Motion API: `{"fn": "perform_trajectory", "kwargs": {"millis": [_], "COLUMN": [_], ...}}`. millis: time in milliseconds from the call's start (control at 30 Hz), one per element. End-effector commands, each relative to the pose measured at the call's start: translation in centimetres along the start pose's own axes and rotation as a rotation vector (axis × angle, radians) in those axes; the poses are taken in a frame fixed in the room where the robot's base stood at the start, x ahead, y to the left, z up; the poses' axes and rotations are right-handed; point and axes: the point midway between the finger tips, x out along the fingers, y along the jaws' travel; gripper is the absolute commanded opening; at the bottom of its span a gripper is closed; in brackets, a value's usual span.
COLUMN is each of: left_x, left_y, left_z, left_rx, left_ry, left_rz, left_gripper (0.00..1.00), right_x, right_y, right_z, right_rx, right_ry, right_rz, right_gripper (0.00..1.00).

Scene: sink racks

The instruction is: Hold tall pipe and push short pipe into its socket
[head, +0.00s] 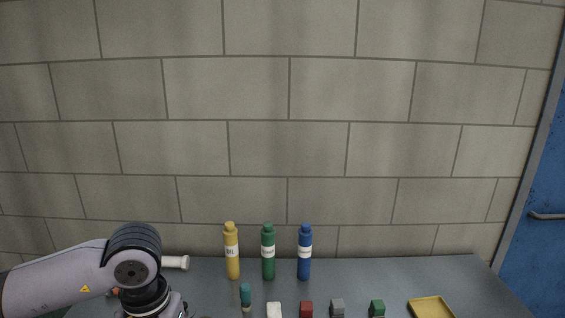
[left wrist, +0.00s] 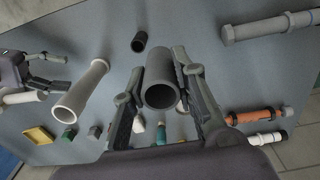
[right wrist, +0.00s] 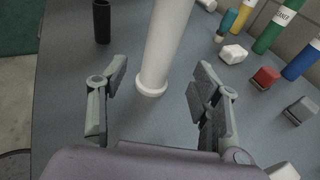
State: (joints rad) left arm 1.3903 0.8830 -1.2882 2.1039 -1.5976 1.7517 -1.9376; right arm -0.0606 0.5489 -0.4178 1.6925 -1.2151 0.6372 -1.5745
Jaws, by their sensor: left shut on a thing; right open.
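In the left wrist view my left gripper (left wrist: 165,85) is shut around a grey pipe (left wrist: 160,96), whose open end faces the camera. Its lower end is hidden. A short black cylinder (left wrist: 139,42) stands apart from it on the table; it also shows in the right wrist view (right wrist: 102,22). A long white pipe (left wrist: 80,90) with a flared end is left of the grey pipe. In the right wrist view the white pipe (right wrist: 165,45) stands ahead of my right gripper (right wrist: 160,100), which is open and empty. I cannot tell which pipe is the short one, and no socket is clearly visible.
Yellow (head: 231,252), green (head: 268,254) and blue (head: 304,254) bottles stand near the wall. Small blocks, including a red one (head: 306,310), are in front. A yellow tray (head: 430,307) is at the right. An orange pipe (left wrist: 255,117) and a grey pipe (left wrist: 270,27) lie aside.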

Motion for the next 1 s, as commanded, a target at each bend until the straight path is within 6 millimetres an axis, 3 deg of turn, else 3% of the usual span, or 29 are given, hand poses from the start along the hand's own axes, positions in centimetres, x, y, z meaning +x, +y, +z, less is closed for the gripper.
{"fn": "perform_trajectory", "kwargs": {"millis": [367,600,1000], "left_x": [-0.7,0.3,0.7], "left_y": [0.0,0.0,0.1], "left_z": [0.0,0.0,0.0], "left_rx": [0.001,0.001,0.001], "left_ry": [0.0,0.0,0.0], "left_rz": [0.001,0.001,0.001], "left_gripper": [0.04,0.04,0.04], "right_x": [4.7,7.9,9.8], "right_y": [0.0,0.0,0.0], "right_z": [0.2,-0.1,0.0], "right_rx": [0.003,0.001,0.002], "right_ry": [-0.004,-0.002,0.0], "right_rz": [0.0,0.0,-0.001], "right_gripper": [0.58,0.58,0.58]}}
